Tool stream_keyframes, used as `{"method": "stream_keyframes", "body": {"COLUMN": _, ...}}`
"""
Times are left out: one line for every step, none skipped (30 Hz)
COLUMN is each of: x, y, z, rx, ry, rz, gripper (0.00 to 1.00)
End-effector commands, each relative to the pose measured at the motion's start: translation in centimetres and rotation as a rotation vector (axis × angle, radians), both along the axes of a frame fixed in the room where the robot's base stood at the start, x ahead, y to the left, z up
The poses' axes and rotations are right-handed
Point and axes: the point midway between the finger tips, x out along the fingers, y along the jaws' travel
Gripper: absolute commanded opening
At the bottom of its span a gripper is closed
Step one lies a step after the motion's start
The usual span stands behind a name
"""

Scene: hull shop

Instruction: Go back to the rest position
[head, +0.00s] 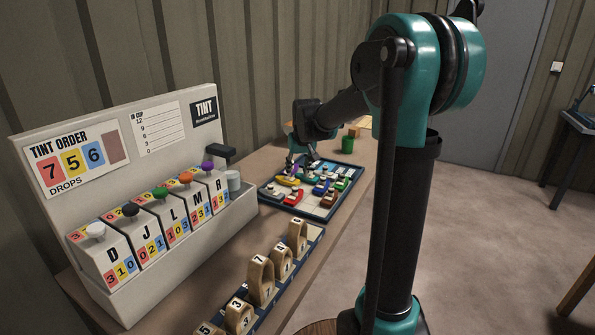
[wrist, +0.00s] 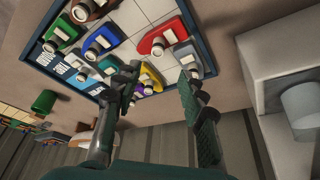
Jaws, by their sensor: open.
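I cannot tell whether the fingers touch any piece. A red piece (wrist: 163,40) and a purple and yellow pair lie close to the fingers.
A tint dispenser (head: 235,215) with coloured knobs stands left of the tray. A rack of numbered wooden pieces (head: 262,280) is in front. A green cup (head: 348,143) stands behind the tray. Open floor (head: 490,230) lies to the right.

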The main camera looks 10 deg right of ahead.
Motion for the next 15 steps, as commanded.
{"method": "stream_keyframes", "body": {"x": 0.0, "y": 0.0, "z": 0.0, "rx": 0.000, "ry": 0.000, "rz": 0.000, "gripper": 0.41}}
{"method": "stream_keyframes", "body": {"x": 0.0, "y": 0.0, "z": 0.0, "rx": 0.000, "ry": 0.000, "rz": 0.000, "gripper": 0.41}}
{"method": "stream_keyframes", "body": {"x": -0.1, "y": 0.0, "z": 0.0, "rx": 0.000, "ry": 0.000, "rz": -0.001, "gripper": 0.41}}
{"method": "stream_keyframes", "body": {"x": -0.3, "y": -0.1, "z": -0.1, "rx": 0.000, "ry": 0.000, "rz": -0.002, "gripper": 0.41}}
{"method": "stream_keyframes", "body": {"x": -0.7, "y": -0.2, "z": -0.2, "rx": 0.000, "ry": 0.000, "rz": -0.003, "gripper": 0.41}}
{"method": "stream_keyframes", "body": {"x": -1.4, "y": -0.5, "z": -0.5, "rx": -0.001, "ry": 0.001, "rz": -0.007, "gripper": 0.41}}
{"method": "stream_keyframes", "body": {"x": -2.1, "y": -0.7, "z": -0.7, "rx": 0.000, "ry": 0.001, "rz": -0.011, "gripper": 0.41}}
{"method": "stream_keyframes", "body": {"x": -3.0, "y": -1.1, "z": -1.0, "rx": -0.001, "ry": 0.002, "rz": -0.015, "gripper": 0.41}}
{"method": "stream_keyframes", "body": {"x": -4.4, "y": -1.6, "z": -1.5, "rx": 0.000, "ry": 0.003, "rz": -0.022, "gripper": 0.41}}
{"method": "stream_keyframes", "body": {"x": -5.7, "y": -2.0, "z": -2.0, "rx": 0.000, "ry": 0.004, "rz": -0.030, "gripper": 0.41}}
{"method": "stream_keyframes", "body": {"x": -7.1, "y": -2.4, "z": -2.5, "rx": 0.000, "ry": 0.005, "rz": -0.038, "gripper": 0.41}}
{"method": "stream_keyframes", "body": {"x": -9.1, "y": -3.0, "z": -3.3, "rx": 0.000, "ry": 0.006, "rz": -0.047, "gripper": 0.41}}
{"method": "stream_keyframes", "body": {"x": -10.7, "y": -3.4, "z": -4.0, "rx": 0.000, "ry": 0.007, "rz": -0.056, "gripper": 0.41}}
{"method": "stream_keyframes", "body": {"x": -12.2, "y": -3.8, "z": -4.6, "rx": 0.000, "ry": 0.008, "rz": -0.063, "gripper": 0.41}}
{"method": "stream_keyframes", "body": {"x": -14.3, "y": -4.4, "z": -5.6, "rx": 0.000, "ry": 0.009, "rz": -0.075, "gripper": 0.41}}
